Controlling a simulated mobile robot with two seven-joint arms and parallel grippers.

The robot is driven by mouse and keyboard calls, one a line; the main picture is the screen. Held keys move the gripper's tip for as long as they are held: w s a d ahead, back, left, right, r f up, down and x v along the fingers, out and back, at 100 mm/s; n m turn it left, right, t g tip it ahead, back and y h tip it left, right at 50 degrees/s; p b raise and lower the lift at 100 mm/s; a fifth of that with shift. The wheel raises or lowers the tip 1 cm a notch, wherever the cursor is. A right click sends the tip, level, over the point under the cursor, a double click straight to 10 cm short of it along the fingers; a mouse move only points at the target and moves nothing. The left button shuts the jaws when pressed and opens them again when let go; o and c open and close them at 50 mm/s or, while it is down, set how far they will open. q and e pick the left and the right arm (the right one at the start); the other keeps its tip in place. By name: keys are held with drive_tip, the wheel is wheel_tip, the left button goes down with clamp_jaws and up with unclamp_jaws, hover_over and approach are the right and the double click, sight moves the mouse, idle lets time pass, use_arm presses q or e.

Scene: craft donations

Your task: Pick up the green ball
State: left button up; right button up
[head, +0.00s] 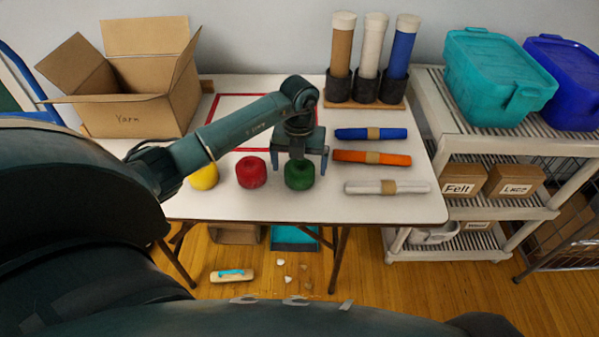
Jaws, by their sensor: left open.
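The green ball (299,179) sits on the white table near its front edge, to the right of a red ball. My left gripper (299,168) is open right above the green ball, with its fingers pointing down. One finger shows on each side of the ball's upper part. I cannot tell whether either finger touches it. The top of the ball is partly hidden by the gripper. My right gripper is not in view.
The red ball (251,172) and a yellow ball (203,177) stand to the left. Rolled blue (352,134), orange (350,156) and white (362,187) bundles lie to the right. An open cardboard box (135,112) and a rack of tubes (365,105) stand behind.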

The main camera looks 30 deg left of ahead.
use_arm(q)
drive_tip(key=shift+f, duration=1.35)
drive_tip(key=shift+c, duration=0.4)
drive_tip(key=c, duration=1)
drive_tip(key=shift+o, duration=0.2)
drive_tip(key=shift+r, duration=0.1)
